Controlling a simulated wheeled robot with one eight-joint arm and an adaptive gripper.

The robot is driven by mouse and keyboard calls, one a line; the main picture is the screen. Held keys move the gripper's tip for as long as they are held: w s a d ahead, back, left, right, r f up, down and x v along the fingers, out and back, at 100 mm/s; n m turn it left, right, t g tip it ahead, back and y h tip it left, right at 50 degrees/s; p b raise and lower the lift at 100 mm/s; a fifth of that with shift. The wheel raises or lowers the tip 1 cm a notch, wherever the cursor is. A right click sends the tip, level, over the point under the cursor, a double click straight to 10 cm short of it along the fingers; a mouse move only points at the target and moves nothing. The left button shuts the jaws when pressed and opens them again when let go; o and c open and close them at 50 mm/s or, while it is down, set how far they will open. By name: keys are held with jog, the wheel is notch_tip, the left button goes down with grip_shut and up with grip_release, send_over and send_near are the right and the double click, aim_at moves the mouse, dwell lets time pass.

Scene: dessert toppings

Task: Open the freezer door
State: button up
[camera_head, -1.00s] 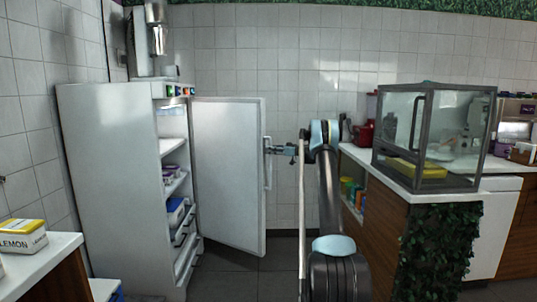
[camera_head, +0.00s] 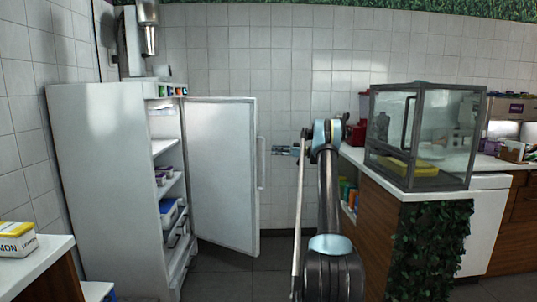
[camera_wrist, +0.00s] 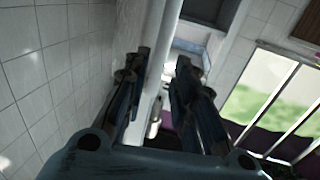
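The white freezer (camera_head: 105,180) stands at the left in the head view. Its door (camera_head: 218,165) is swung wide open, showing the shelves inside. The vertical handle (camera_head: 261,163) is on the door's free edge. My gripper (camera_head: 276,150) is just right of the handle, with a small visible gap between them. In the wrist view my gripper (camera_wrist: 160,75) has its two fingers spread apart. A pale vertical bar (camera_wrist: 152,65), seemingly the handle or door edge, shows between and beyond the fingers.
Boxes and tubs (camera_head: 168,212) sit on the freezer shelves. A counter with a glass case (camera_head: 425,135) and a leafy panel (camera_head: 436,250) stands right of my arm. A lemon box (camera_head: 17,240) is on a counter at lower left. Floor (camera_head: 240,282) is clear below the door.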

jog(key=v, duration=0.4)
jog(key=shift+d, duration=0.3)
